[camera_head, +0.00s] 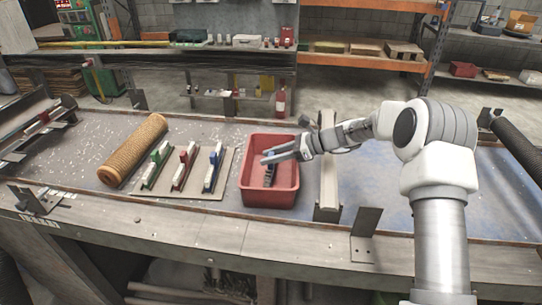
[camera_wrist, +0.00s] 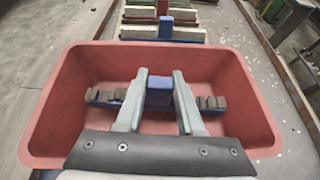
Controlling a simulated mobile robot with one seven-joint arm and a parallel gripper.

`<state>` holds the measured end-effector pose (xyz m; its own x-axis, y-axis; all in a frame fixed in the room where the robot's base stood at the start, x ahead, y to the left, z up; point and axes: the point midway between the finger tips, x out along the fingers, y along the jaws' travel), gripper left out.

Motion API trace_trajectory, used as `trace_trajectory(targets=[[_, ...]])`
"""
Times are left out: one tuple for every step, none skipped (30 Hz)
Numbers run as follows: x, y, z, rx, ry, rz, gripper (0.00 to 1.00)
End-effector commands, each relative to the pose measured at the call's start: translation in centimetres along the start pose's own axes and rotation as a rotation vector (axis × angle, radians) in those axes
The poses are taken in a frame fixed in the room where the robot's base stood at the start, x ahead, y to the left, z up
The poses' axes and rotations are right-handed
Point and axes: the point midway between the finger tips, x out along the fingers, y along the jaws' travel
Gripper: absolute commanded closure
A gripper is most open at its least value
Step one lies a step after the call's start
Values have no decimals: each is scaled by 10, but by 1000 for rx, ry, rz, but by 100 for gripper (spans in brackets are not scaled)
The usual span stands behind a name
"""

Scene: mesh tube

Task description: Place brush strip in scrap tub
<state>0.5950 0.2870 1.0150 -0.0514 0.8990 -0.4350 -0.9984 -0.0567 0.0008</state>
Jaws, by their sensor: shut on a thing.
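The scrap tub (camera_head: 269,197) is a red open-topped tub on the table; in the wrist view its red wall (camera_wrist: 55,110) surrounds my gripper. My gripper (camera_head: 268,158) reaches over the tub from the right. In the wrist view my gripper (camera_wrist: 159,85) is shut on the blue block of a brush strip (camera_wrist: 105,96). The strip has a blue base with dark grey, broken-looking bristle pieces at both ends. It lies crosswise within the tub's outline; whether it touches the floor of the tub I cannot tell.
Green (camera_head: 157,164), red (camera_head: 184,167) and blue (camera_head: 213,168) handled brush strips stand on a board (camera_head: 190,190) left of the tub. A tan mesh roll (camera_head: 133,149) lies further left.

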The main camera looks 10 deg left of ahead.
Motion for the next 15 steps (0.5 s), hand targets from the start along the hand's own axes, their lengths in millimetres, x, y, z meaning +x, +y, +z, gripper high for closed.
trace_trajectory(targets=[[0, 0, 1, -2, -1, -1, 100], [0, 0, 1, -2, -1, -1, 100], [0, 0, 1, -2, -1, -1, 100], [0, 0, 1, -1, 0, -1, 100], [0, 0, 1, -1, 0, -1, 100], [0, 0, 0, -1, 0, -1, 100], [0, 0, 0, -1, 0, -1, 100], [1, 0, -2, -1, 0, -1, 100], [1, 0, -3, -1, 0, -1, 100], [2, 0, -4, -1, 0, -1, 100], [2, 0, -4, -1, 0, -1, 100], [3, 0, -6, -1, 0, -1, 100], [3, 0, -6, 0, 0, -1, 100], [3, 0, -7, 0, 0, -1, 100], [4, 0, -8, 0, 0, -1, 100]])
